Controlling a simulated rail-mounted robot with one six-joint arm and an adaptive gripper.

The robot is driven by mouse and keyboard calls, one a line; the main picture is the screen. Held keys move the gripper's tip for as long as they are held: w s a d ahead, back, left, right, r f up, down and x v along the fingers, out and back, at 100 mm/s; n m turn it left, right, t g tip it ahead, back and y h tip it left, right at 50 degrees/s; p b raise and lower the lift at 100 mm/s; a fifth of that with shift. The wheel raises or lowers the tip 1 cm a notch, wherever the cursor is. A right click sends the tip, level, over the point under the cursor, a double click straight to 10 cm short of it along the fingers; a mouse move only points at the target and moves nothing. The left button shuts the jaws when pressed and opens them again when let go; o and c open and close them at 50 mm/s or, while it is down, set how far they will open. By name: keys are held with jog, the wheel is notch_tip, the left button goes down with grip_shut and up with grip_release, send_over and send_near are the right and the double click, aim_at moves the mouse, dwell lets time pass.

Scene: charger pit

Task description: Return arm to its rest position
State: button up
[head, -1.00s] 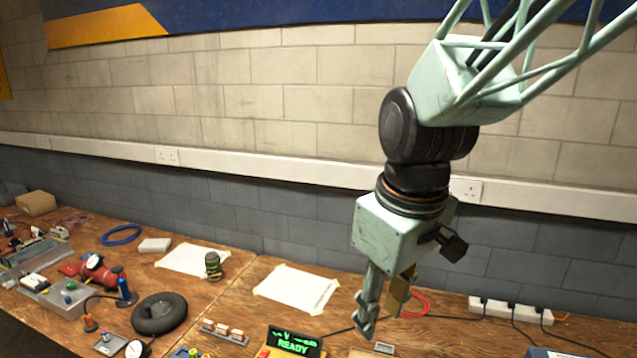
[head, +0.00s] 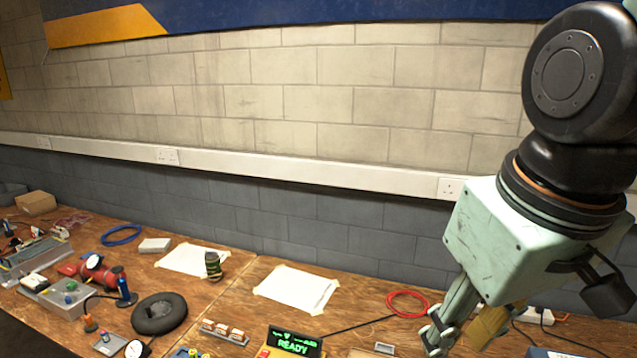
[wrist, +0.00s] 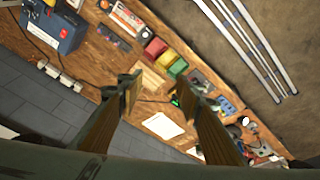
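My gripper (head: 462,338) hangs at the lower right of the head view, above the bench and in front of the wall. In the wrist view, my gripper (wrist: 156,98) shows its two fingers spread apart with nothing between them. The bench top lies below, with a clear gap under the fingers. Part of my gripper's right side runs close to the picture's edge in the head view.
The wooden bench (head: 345,325) holds a black ring (head: 160,313), a dark green cylinder (head: 213,265), white sheets (head: 297,289), a READY display (head: 293,344), a red cable loop (head: 407,304) and a red pump-like device (head: 92,270). The air over the bench's left side is free.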

jog(key=s+d+r+m, duration=0.1)
jog(key=s+d+m, duration=0.1)
jog(key=s, duration=0.5)
jog(key=shift+s+d+r+m+t, duration=0.2)
jog(key=shift+s+d+m+t, duration=0.1)
jog(key=shift+d+m+t, duration=0.1)
